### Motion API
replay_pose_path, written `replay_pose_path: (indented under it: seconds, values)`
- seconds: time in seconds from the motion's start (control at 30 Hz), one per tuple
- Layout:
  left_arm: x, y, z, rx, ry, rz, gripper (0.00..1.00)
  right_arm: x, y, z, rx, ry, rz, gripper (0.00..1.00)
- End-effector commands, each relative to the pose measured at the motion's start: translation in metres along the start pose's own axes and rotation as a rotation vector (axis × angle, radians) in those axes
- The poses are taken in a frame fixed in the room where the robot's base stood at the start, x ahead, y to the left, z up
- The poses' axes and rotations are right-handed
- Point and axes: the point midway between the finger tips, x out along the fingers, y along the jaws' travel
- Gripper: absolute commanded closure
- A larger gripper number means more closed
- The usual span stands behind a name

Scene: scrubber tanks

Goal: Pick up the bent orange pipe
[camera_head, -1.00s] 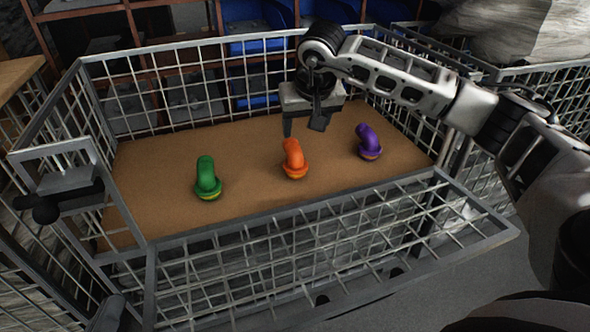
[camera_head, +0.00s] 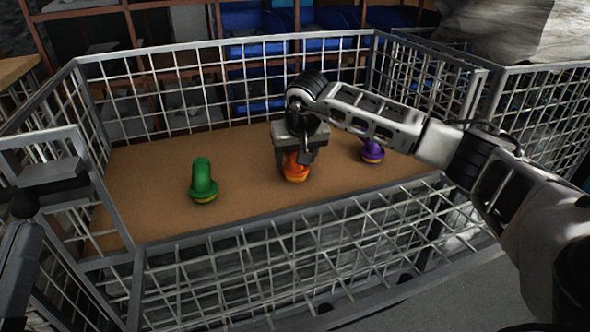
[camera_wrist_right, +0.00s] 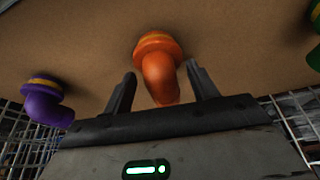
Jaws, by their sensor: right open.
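The bent orange pipe (camera_head: 295,172) stands upright on the brown board in the wire cart, between a green pipe and a purple pipe. My right gripper (camera_head: 293,160) is over it and hides its upper part in the head view. In the right wrist view the orange pipe (camera_wrist_right: 160,72) lies between the two open fingers of my right gripper (camera_wrist_right: 160,90), with a gap to each finger. My left gripper (camera_head: 25,205) shows at the far left edge, outside the cart; its fingers are not clear.
The green bent pipe (camera_head: 203,182) stands to the left, and the purple bent pipe (camera_head: 372,151) stands close on the right, partly behind my right arm. Wire mesh walls (camera_head: 230,270) surround the brown board (camera_head: 150,205). The board between green and orange is clear.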

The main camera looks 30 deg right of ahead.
Motion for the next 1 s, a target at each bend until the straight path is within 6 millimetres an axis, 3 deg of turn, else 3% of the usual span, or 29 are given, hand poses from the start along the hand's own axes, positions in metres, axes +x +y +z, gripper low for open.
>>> replay_pose_path:
  seconds: [0.1, 0.27, 0.3, 0.7, 0.77, 0.93, 1.0]
  values:
    - [0.000, 0.000, 0.000, -0.001, -0.001, 0.000, 1.00, -0.001, 0.000, 0.000, 0.000, 0.000, 0.000, 0.42]
    - [0.000, 0.000, 0.000, -0.002, -0.002, -0.001, 1.00, -0.001, 0.000, 0.000, 0.000, 0.000, 0.000, 0.86]
    - [0.000, 0.000, 0.000, -0.002, -0.003, -0.001, 1.00, -0.001, 0.000, 0.000, 0.000, 0.000, 0.000, 0.90]
    - [0.002, -0.001, -0.001, -0.020, -0.020, -0.002, 1.00, -0.007, 0.000, -0.003, 0.000, 0.001, 0.000, 0.91]
    - [-0.001, -0.002, 0.006, -0.067, -0.064, -0.022, 1.00, -0.012, 0.000, -0.005, 0.000, 0.001, 0.000, 0.91]
    - [-0.014, 0.001, 0.033, -0.270, -0.265, -0.089, 1.00, -0.041, 0.000, -0.016, -0.001, 0.004, -0.001, 0.91]
    - [-0.022, 0.005, 0.044, -0.365, -0.352, -0.115, 1.00, -0.062, -0.002, -0.007, -0.005, 0.004, -0.001, 0.91]
